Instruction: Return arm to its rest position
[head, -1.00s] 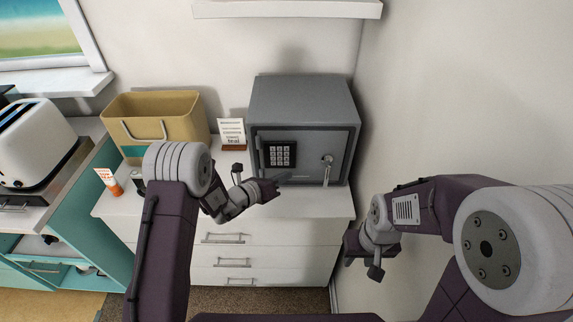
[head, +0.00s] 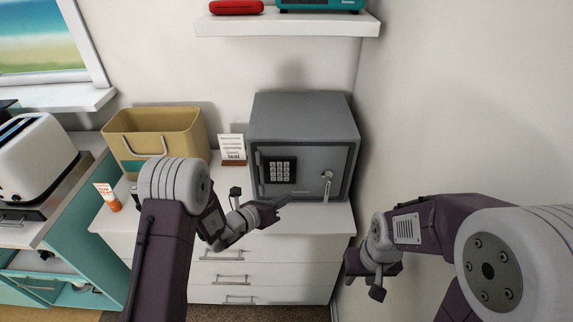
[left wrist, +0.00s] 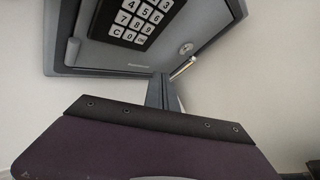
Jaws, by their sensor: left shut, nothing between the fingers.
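My left gripper (head: 281,201) is in front of the lower left part of a grey safe (head: 304,120). Its fingers (left wrist: 161,92) are closed together and empty in the left wrist view, below the safe's keypad (left wrist: 133,18). In that view the safe door is close above the fingers; I cannot tell if they touch it. The safe's door is shut, with a keypad and a lever handle (head: 327,187) that points down. My right gripper (head: 364,277) hangs at the right of the drawer unit, near the wall. Its fingertips are too unclear to judge.
The safe stands on a white drawer unit (head: 262,250). A toaster (head: 37,157) stands further left. A shelf (head: 287,25) hangs above.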

